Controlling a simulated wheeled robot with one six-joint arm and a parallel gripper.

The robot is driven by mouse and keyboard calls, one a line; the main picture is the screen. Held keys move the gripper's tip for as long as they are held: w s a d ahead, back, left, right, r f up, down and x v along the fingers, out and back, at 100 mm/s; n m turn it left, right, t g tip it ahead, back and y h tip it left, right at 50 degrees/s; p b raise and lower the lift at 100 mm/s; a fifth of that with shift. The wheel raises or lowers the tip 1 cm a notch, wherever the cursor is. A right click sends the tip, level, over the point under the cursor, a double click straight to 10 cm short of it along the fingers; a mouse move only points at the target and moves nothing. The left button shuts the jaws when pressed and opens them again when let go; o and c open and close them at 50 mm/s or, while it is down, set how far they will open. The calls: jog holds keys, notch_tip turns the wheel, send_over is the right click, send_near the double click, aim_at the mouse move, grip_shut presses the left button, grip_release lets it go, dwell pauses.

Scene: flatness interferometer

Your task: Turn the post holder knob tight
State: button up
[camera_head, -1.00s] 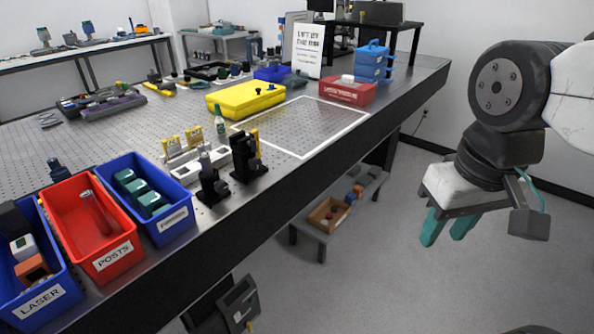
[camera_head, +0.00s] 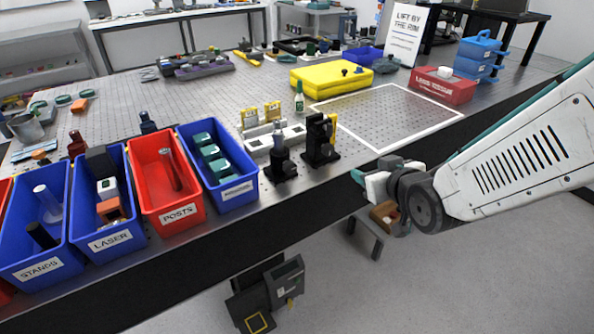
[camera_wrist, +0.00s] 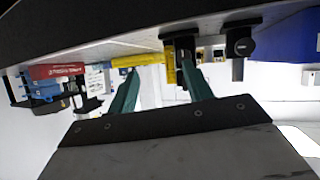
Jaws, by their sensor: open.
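Two black post holders stand near the table's front edge in the head view. The left one (camera_head: 282,164) is shorter; the right one (camera_head: 318,142) has a yellow part on its upper side. I cannot make out the knob clearly on either. My gripper (camera_head: 360,178) is at the front edge, right of both holders and apart from them, partly hidden by my wrist. In the upside-down wrist view, my gripper's two teal fingers (camera_wrist: 160,92) are spread and empty. The black holders (camera_wrist: 242,45) show beyond the fingers, one partly behind the right finger.
The blue bin (camera_head: 237,190) and red posts bin (camera_head: 160,213) stand left of the holders. A white rack (camera_head: 275,142) with yellow pieces and a green bottle (camera_head: 299,98) stand behind. A white-outlined table area (camera_head: 385,115) is clear.

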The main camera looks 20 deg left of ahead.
jog(key=s+a+f+n+y, duration=0.2)
jog(key=a+f+y, duration=0.1)
jog(key=a, duration=0.5)
jog(key=n+t+y, duration=0.1)
jog(key=y, duration=0.3)
send_near(291, 170)
jog(key=x, duration=0.9)
jog(key=shift+w+a, duration=0.15)
jog(key=shift+w, duration=0.05)
jog(key=c, duration=1)
